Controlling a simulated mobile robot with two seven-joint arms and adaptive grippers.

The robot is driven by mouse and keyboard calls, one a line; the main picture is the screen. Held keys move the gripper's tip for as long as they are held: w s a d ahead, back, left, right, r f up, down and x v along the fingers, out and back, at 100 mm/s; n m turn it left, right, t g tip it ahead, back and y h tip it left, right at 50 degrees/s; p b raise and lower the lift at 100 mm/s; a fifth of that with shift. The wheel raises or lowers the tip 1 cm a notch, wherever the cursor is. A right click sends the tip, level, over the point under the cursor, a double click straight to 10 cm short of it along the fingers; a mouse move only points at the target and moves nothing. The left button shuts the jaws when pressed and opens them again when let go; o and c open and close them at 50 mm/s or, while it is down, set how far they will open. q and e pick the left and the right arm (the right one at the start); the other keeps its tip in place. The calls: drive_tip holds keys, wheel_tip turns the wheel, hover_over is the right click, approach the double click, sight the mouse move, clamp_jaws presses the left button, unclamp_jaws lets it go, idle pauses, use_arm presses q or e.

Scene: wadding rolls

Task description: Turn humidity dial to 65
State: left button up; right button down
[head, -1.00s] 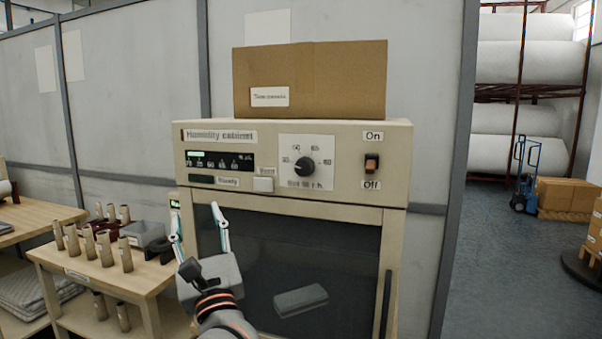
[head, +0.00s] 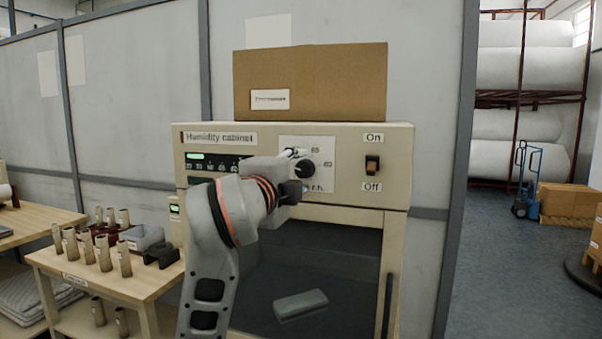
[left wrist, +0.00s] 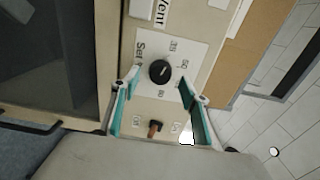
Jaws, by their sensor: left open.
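The humidity dial, a round black knob on a white scale plate, is on the front panel of the beige humidity cabinet (head: 395,150). In the head view the knob (head: 307,170) is partly covered by my left gripper (head: 295,154), which is up at the panel. In the left wrist view the knob (left wrist: 159,71) shows whole, near the fingertips of my open left gripper (left wrist: 160,80), one finger to each side. I cannot tell whether they touch it. A pale mark shows on the knob, but its exact reading is too small to tell. My right gripper is out of view.
A cardboard box (head: 330,85) stands on the cabinet. A wooden table (head: 85,272) with several cones is at the left. Open floor (head: 500,270) lies to the right.

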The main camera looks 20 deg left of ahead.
sight(304, 169)
use_arm(q)
drive_tip(key=shift+w, duration=1.35)
drive_tip(key=c, duration=1.1)
